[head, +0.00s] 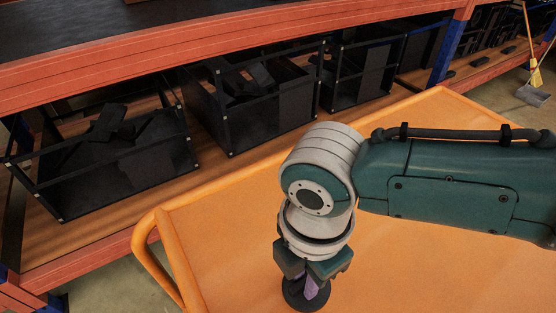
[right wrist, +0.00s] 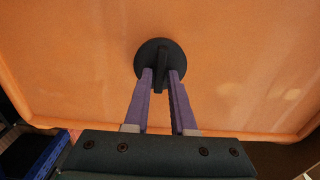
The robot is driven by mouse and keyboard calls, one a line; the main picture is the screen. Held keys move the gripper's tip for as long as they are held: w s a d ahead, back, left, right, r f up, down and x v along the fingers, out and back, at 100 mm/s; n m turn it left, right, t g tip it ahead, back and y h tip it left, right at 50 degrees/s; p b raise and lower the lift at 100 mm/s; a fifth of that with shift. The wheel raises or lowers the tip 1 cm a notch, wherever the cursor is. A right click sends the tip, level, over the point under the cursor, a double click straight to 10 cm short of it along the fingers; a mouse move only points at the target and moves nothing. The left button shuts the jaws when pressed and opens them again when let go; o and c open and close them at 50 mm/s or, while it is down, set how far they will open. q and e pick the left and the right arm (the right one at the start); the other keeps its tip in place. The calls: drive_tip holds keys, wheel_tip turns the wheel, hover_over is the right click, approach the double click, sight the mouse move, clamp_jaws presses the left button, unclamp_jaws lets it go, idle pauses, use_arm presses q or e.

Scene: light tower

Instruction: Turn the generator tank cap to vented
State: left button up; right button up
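A round black cap with a raised straight ridge across it shows in the right wrist view (right wrist: 160,48). It sits on a flat orange surface (right wrist: 70,60). In the head view the cap (head: 295,300) is at the bottom, partly hidden by my right gripper (head: 309,290). In the right wrist view the two purple fingers of my right gripper (right wrist: 161,80) point at the cap, one on each side of the ridge. I cannot tell whether they touch or press it. The ridge lies roughly in line with the fingers. Any markings on the cap are not visible. My left gripper is not in view.
The orange surface has a raised rim and a tubular handle (head: 170,260) at its left. Behind it stands a red-orange shelf (head: 250,35) holding open black frame bins (head: 110,160) with dark parts. A broom and dustpan (head: 535,90) are at the far right.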

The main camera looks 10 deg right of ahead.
sight(304, 283)
drive_tip(key=shift+o, duration=1.4)
drive_tip(key=shift+r, duration=0.1)
wheel_tip(304, 283, up, 10)
drive_tip(key=p, duration=0.3)
drive_tip(key=shift+s, duration=0.1)
